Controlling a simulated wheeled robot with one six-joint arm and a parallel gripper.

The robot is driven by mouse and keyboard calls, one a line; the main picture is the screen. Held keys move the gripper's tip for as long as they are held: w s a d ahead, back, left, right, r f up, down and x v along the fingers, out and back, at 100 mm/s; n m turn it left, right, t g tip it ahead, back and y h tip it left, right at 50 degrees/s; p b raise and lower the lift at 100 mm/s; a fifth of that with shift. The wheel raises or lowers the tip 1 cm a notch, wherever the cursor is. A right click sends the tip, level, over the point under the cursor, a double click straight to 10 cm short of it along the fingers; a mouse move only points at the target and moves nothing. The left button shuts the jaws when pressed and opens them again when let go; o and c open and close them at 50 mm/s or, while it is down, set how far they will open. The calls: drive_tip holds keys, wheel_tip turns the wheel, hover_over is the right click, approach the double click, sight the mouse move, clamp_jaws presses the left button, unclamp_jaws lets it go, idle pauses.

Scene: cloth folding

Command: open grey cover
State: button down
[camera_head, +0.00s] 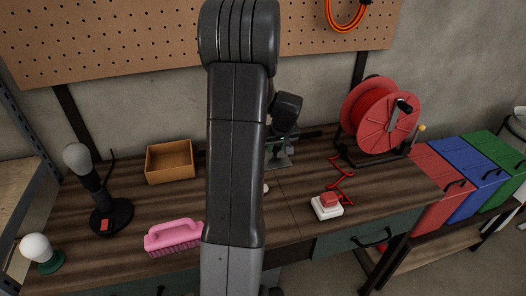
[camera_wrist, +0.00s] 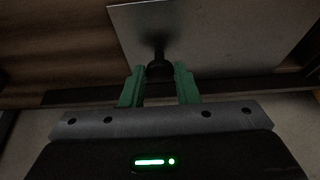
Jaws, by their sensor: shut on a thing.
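The grey cover (camera_wrist: 225,35) is a flat metallic plate that fills the upper right of the wrist view. A black knob (camera_wrist: 159,52) stands out from it. My gripper (camera_wrist: 160,72) has green fingers, one on each side of the knob, and is shut on it. In the head view a small part of the grey cover (camera_head: 282,161) shows on the bench, right of my arm. My arm hides much of the area around it, and the fingertips are not clear there.
On the wooden bench stand an open cardboard box (camera_head: 170,161), a pink brush (camera_head: 174,236), a dark lamp-like stand (camera_head: 111,215), a white bulb (camera_head: 36,247), a red cable reel (camera_head: 385,122) and a red button (camera_head: 329,199). Coloured bins (camera_head: 470,180) stand at the right.

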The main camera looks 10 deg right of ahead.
drive_tip(key=d, duration=0.4)
drive_tip(key=d+b, duration=0.1)
drive_tip(key=d, duration=0.9)
drive_tip(key=shift+w, duration=0.25)
drive_tip(key=c, duration=1.1)
unclamp_jaws()
drive_tip(key=v, duration=1.4)
drive_tip(key=shift+b, duration=0.45)
drive_tip(key=shift+f, duration=0.15)
drive_tip(key=x, duration=1.4)
drive_tip(key=shift+p, duration=0.3)
drive_tip(key=shift+a, duration=0.5)
